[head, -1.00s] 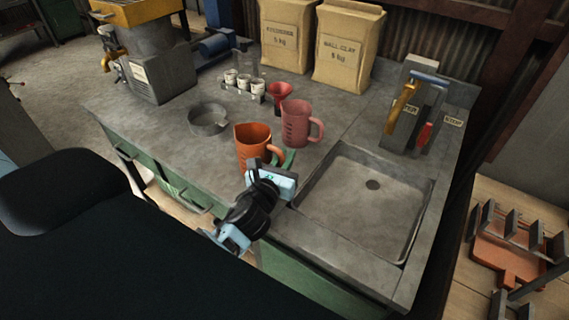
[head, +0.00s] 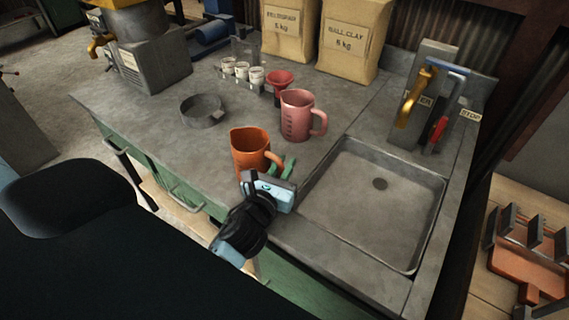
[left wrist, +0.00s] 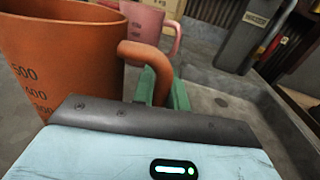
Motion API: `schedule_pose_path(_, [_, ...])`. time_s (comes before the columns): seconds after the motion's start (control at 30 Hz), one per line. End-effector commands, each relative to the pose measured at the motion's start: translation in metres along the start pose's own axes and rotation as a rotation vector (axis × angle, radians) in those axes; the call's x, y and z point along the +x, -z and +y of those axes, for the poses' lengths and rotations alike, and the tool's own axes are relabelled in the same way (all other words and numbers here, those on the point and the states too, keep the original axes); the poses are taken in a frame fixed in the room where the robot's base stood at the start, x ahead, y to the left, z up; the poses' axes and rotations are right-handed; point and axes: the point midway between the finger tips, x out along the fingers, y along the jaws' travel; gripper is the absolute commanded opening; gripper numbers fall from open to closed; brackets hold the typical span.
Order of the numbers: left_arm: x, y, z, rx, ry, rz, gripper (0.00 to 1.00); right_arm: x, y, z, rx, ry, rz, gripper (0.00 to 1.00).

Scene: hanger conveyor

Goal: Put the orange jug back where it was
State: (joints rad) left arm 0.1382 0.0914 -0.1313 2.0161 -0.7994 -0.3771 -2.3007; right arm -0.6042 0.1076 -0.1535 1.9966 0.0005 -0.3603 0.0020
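The orange jug (head: 249,150) is upright near the front edge of the grey counter, left of the sink. It fills the left of the left wrist view (left wrist: 60,60), with volume marks on its side. My left gripper (head: 281,168) has its green fingers on either side of the jug's handle and appears shut on it. The fingers also show at the handle in the left wrist view (left wrist: 163,88). The jug's base is partly hidden, so I cannot tell if it touches the counter. My right gripper is not in view.
A pink jug (head: 297,115) stands behind the orange one, with a red funnel (head: 279,80) and white cups (head: 242,70) beyond. A round grey dish (head: 202,110) is at left. The sink (head: 375,210) is empty. Two paper bags (head: 349,40) stand behind. Counter around the dish is clear.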

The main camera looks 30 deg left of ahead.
Motion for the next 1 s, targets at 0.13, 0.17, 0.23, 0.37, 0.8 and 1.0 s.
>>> schedule_pose_path(0.13, [0.0,0.0,0.0,0.0,0.0,0.0,0.34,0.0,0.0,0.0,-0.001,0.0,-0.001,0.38])
schedule_pose_path(0.17, [0.0,0.0,0.0,0.0,0.0,0.0,0.34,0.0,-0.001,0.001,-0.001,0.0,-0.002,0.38])
schedule_pose_path(0.23, [0.0,-0.001,0.0,0.0,0.0,0.0,0.34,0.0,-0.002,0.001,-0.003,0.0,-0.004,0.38])
schedule_pose_path(0.37, [0.0,-0.001,0.0,0.0,0.0,0.0,0.34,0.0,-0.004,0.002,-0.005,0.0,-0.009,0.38])
schedule_pose_path(0.8, [-0.05,0.0,0.0,0.0,0.001,0.006,0.34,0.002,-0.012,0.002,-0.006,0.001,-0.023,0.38])
schedule_pose_path(1.0, [-0.088,0.0,0.0,-0.001,-0.001,0.007,0.34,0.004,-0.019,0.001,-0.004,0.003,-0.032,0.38])
